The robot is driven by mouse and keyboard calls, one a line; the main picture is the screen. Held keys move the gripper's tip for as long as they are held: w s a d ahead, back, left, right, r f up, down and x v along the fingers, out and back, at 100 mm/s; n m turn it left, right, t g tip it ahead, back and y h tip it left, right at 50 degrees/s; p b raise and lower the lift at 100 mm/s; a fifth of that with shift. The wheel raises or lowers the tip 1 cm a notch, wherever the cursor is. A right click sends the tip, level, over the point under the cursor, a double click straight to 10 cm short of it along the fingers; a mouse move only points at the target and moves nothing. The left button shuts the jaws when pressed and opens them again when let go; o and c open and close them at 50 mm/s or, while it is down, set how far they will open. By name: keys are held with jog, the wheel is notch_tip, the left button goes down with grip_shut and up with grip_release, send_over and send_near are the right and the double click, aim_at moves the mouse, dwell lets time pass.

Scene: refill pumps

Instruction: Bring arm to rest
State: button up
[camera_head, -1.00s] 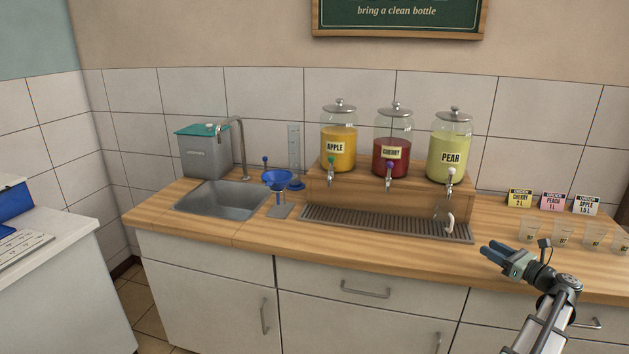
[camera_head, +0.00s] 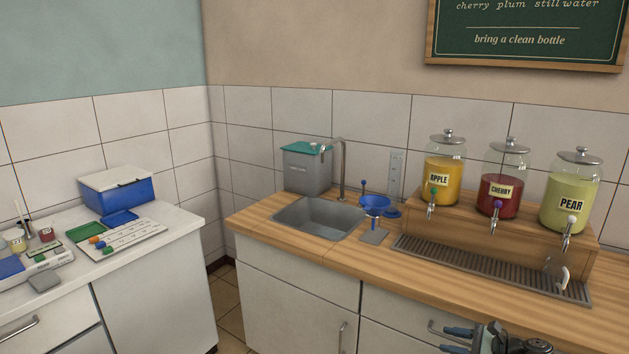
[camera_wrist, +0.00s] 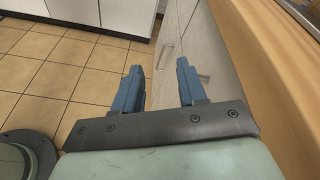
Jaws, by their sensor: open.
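My gripper (camera_head: 456,340) is at the bottom edge of the head view, in front of the counter cabinets and partly cut off by the frame. In the wrist view, its two blue fingers (camera_wrist: 158,90) are apart with nothing between them. They point past the cabinet front, with tiled floor below and to the left. The wooden counter edge (camera_wrist: 265,60) runs along the right of the wrist view.
The counter holds a sink (camera_head: 318,217), a blue funnel (camera_head: 375,201), a drip tray (camera_head: 490,268) and apple (camera_head: 443,175), cherry (camera_head: 501,185) and pear (camera_head: 570,195) dispensers. A white side counter (camera_head: 150,245) with a blue box (camera_head: 118,190) stands left. Floor (camera_wrist: 60,70) between is clear.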

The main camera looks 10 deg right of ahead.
jog(key=a+f+n+g, duration=0.4)
jog(key=a+f+g, duration=0.1)
jog(key=a+f, duration=0.85)
jog(key=s+a+f+n+g+h, duration=0.1)
jog(key=s+a+f+n+g, duration=0.3)
jog(key=a+f, duration=0.35)
jog(key=s+a+f+n+g+h, duration=0.1)
jog(key=s+a+f+n+g, duration=0.2)
jog(key=s+a+f, duration=0.5)
jog(key=s+a+f+n+g+h, duration=0.2)
jog(key=s+f+n+h, duration=0.2)
jog(key=s, duration=0.4)
jog(key=s+a+f+n+g+h, duration=0.1)
jog(key=s+f+n+g+h, duration=0.2)
jog(key=s+f+n, duration=0.4)
jog(key=shift+s+a+f+g+h, duration=0.35)
jog(key=shift+s+f, duration=0.25)
jog(key=shift+s, duration=0.45)
